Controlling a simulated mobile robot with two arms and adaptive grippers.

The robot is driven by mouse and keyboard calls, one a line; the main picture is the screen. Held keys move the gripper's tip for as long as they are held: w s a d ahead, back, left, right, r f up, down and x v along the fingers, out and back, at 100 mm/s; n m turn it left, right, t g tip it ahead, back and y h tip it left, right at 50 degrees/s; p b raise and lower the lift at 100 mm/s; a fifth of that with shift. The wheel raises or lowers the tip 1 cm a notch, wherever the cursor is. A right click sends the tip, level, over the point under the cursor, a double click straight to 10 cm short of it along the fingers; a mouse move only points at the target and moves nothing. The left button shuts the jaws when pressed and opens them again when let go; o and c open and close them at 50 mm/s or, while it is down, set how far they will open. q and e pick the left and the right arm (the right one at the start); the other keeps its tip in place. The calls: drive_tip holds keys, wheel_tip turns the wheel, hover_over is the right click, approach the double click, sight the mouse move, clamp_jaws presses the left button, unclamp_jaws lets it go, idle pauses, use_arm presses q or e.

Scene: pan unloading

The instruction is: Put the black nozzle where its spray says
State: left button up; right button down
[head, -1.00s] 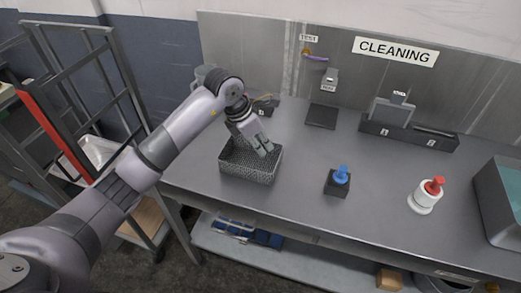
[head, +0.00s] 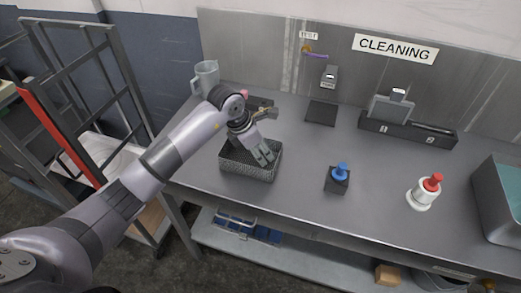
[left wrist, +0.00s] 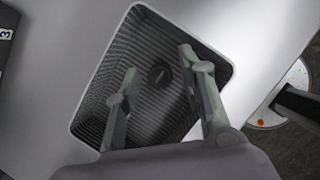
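A small round black piece (left wrist: 159,74), possibly the black nozzle, lies at the bottom of the dark ribbed basket (left wrist: 95,118) in the left wrist view. In the head view the basket (head: 235,172) stands at the left of the table, and its inside is mostly hidden. My left gripper (head: 265,157) points down into the basket. Its fingers are apart (left wrist: 158,64) on either side above the black piece, with nothing between them. A blue-topped piece (head: 341,172) sits on a dark block, and a red-topped white piece (head: 430,187) stands to its right. My right gripper is not in view.
A dark holder (head: 410,134) with label plates stands under the CLEANING sign (head: 395,48). A dark square pad (head: 321,113) lies at the back under a small labelled unit (head: 328,77). A clear jug (head: 205,76) stands at the back left, a grey bin (head: 497,200) at the right.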

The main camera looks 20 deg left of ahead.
use_arm(q)
drive_tip(key=shift+r, duration=0.15)
drive_tip(key=b+v, duration=0.2)
drive_tip(key=v, duration=1)
